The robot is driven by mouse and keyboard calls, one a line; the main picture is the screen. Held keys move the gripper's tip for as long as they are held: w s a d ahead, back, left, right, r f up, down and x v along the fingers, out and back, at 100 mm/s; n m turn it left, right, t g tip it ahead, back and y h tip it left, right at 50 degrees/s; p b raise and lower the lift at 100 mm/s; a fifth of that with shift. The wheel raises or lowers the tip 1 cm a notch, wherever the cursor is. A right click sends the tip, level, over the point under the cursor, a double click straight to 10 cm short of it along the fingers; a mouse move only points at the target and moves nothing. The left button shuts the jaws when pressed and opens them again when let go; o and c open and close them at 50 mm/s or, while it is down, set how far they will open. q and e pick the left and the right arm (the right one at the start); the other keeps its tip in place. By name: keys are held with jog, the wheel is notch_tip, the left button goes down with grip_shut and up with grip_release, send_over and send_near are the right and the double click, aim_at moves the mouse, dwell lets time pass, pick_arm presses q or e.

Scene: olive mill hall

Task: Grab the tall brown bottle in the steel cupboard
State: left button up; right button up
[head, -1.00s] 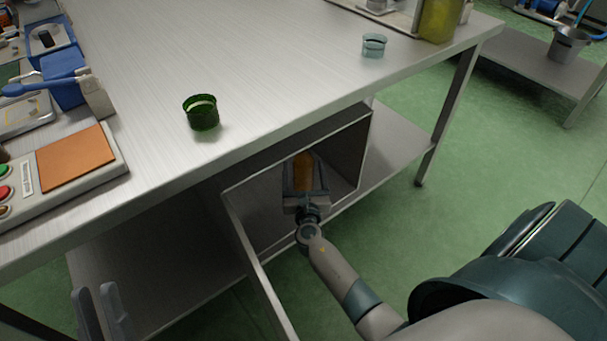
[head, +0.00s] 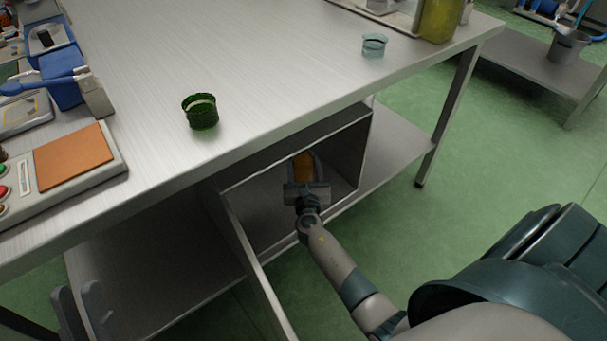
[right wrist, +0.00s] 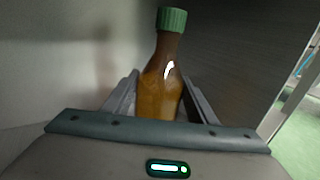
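The tall brown bottle (head: 303,168) stands inside the open steel cupboard (head: 349,150) under the table. In the right wrist view the brown bottle (right wrist: 161,92) has a green cap and leans slightly in the picture. My right gripper (head: 304,178) reaches into the cupboard with one finger on each side of the bottle. In the right wrist view the fingers (right wrist: 160,95) lie close against its sides, and it looks shut on it. The bottle's base is hidden by the gripper body. My left gripper (head: 80,302) is at the lower left, its fingers apart and empty.
The cupboard door (head: 255,265) stands open to the left of my right arm. The tabletop (head: 270,60) above carries a green cup (head: 201,113), a clear bluish cup (head: 374,46) and a control panel with an orange pad (head: 73,157).

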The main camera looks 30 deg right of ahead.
jog(key=c, duration=0.5)
jog(key=shift+r, duration=0.1)
grip_shut()
jog(key=shift+r, duration=0.1)
jog(key=shift+r, duration=0.1)
